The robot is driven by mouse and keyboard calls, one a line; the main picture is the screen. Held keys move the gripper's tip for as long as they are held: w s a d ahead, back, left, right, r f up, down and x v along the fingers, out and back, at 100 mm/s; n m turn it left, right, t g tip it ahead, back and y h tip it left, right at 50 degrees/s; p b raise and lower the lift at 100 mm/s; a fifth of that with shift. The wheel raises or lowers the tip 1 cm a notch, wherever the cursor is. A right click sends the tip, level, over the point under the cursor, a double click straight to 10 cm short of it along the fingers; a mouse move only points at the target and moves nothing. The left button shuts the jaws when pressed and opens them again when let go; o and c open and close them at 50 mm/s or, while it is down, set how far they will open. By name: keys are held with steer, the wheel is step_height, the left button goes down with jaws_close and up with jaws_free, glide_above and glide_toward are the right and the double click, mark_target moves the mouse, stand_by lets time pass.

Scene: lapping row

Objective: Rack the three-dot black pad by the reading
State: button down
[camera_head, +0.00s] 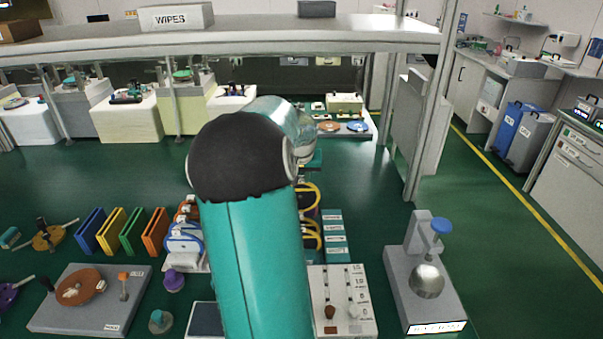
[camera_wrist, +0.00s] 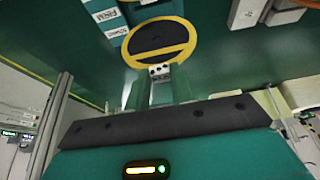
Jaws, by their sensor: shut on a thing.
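In the wrist view my gripper (camera_wrist: 160,82) is shut on the tab of a round black pad (camera_wrist: 158,38) with a yellow rim. The tab (camera_wrist: 160,70) is pale with small dark dots, too small to count surely. Teal label plates (camera_wrist: 106,15) lie just left of the pad; one reads FIRM. In the head view the same kind of teal labels (camera_head: 335,236) stand in a column right of my arm, beside yellow-rimmed rings (camera_head: 313,236). My arm hides my gripper there. A grey instrument (camera_head: 427,275) with a steel ball and lit display (camera_head: 437,327) stands right; its reading is unreadable.
A panel with knobs (camera_head: 345,303) lies in front of the labels. Blue-rimmed rings (camera_head: 183,238), coloured upright plates (camera_head: 122,231) and a grey block with a brown disc (camera_head: 88,299) are left. A shelf (camera_head: 300,40) crosses behind. Green surface is clear beyond the instrument.

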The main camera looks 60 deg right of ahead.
glide_above(301, 208)
steer(key=a, duration=0.2)
steer(key=shift+s+d+f, duration=0.1)
steer(key=shift+s+f, duration=0.05)
steer(key=shift+f, duration=1.05)
steer(key=shift+s+d+f, duration=0.1)
steer(key=shift+s+f, duration=0.05)
steer(key=shift+f, duration=1)
steer(key=shift+f, duration=2.6)
steer(key=c, duration=1.1)
jaws_free()
steer(key=shift+c, duration=0.2)
steer(key=v, duration=1.3)
steer(key=shift+a+r, duration=0.2)
steer(key=shift+r, duration=0.1)
